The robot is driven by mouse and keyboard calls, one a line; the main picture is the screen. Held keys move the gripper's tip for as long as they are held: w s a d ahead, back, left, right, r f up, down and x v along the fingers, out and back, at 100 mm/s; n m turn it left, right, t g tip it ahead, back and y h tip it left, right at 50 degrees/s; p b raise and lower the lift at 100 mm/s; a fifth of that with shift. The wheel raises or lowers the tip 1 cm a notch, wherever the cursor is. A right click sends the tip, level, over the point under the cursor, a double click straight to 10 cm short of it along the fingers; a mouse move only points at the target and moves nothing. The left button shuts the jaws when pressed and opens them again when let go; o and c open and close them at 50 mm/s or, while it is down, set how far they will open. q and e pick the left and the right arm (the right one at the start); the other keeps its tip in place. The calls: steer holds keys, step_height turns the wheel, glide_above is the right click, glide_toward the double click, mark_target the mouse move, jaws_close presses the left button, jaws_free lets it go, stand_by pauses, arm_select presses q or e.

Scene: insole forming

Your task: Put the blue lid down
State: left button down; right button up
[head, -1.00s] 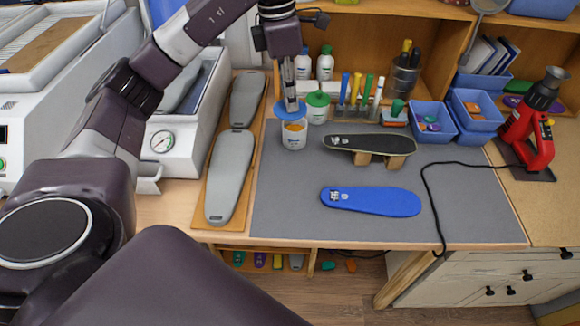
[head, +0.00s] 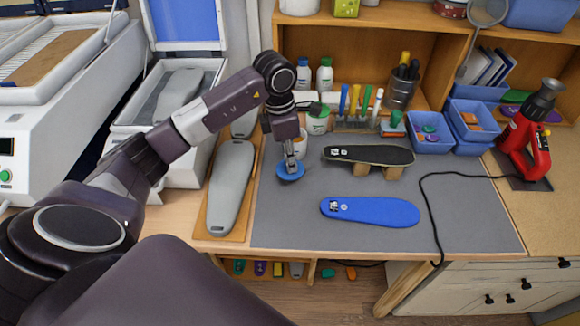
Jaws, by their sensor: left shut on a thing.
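The round blue lid (head: 291,174) is in my left gripper (head: 289,160), which points down and is shut on it. The lid is over the left part of the grey mat (head: 290,220), in front of the jar. I cannot tell whether it touches the mat. The jar (head: 300,144) with orange contents stands behind, open and partly hidden by my gripper. My right gripper is not in view.
A blue insole (head: 370,211) lies to the right on the mat. A dark insole (head: 368,155) rests on wooden blocks behind it. A green-lidded jar (head: 318,120) is behind. The mat's front left is clear.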

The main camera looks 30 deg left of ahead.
mark_target(286, 168)
arm_select(q)
step_height(286, 168, down, 4)
steer(key=shift+r+p, duration=0.2)
steer(key=shift+p, duration=0.2)
steer(key=shift+f, duration=0.1)
steer(key=c, duration=1.9)
jaws_free()
steer(key=shift+r, duration=0.45)
steer(key=r+b, duration=0.1)
steer(key=r, duration=0.2)
steer(key=r+b, duration=0.1)
steer(key=r, duration=0.2)
steer(key=r+b, duration=0.1)
steer(key=r, duration=0.2)
steer(key=shift+s+a+r, duration=0.35)
steer(key=shift+a, duration=0.05)
steer(key=shift+s+a+r+b, duration=0.15)
steer(key=shift+r+b, duration=0.15)
steer(key=shift+r, duration=0.5)
